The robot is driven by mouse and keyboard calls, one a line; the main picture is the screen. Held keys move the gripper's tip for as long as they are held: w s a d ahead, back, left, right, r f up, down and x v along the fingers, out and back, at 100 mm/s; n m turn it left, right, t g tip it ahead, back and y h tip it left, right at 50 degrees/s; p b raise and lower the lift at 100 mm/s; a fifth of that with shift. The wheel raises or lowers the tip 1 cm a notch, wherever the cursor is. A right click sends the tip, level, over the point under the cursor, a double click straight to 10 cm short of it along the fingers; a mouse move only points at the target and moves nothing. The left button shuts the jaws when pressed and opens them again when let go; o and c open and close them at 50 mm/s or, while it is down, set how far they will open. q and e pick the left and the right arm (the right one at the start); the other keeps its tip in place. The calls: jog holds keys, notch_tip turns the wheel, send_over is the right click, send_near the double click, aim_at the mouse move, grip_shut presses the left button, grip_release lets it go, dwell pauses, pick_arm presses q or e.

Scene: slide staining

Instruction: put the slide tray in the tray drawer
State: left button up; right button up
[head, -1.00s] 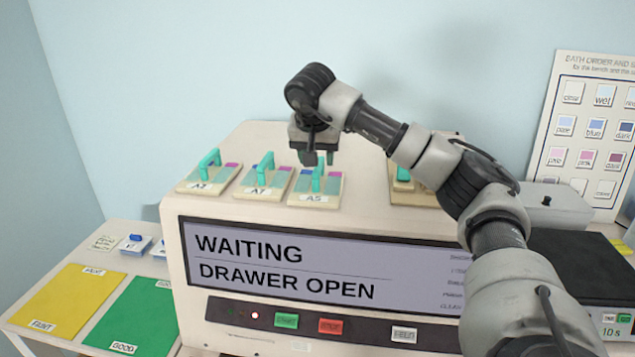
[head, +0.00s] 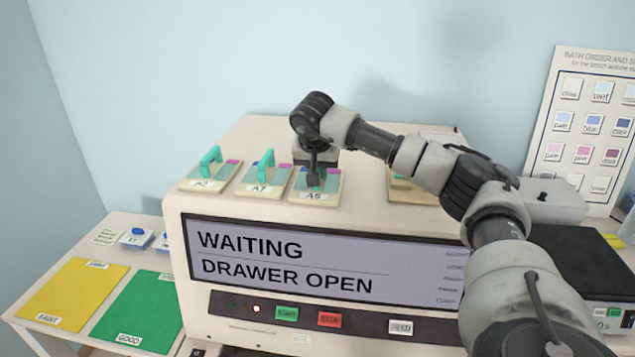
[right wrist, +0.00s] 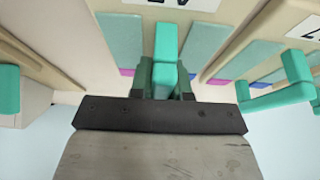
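The slide tray labelled A5 (head: 327,190) lies on top of the cream machine, a flat board with a teal upright handle. My right gripper (head: 313,182) is down over it from above. In the right wrist view the gripper's two fingers (right wrist: 165,80) stand close against both sides of the teal handle (right wrist: 166,45), with no clear gap. The tray still appears to rest on the machine top. The tray drawer itself cannot be made out; the machine screen (head: 285,262) reads "WAITING" and "DRAWER OPEN". My left gripper is not in view.
Two similar trays, A2 (head: 203,182) and A7 (head: 258,190), sit close to the left. Another tray (head: 400,190) stands to the right, partly behind my arm. Yellow (head: 75,292) and green (head: 140,305) mats lie on the left table. A chart (head: 590,130) stands at right.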

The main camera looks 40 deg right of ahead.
grip_shut()
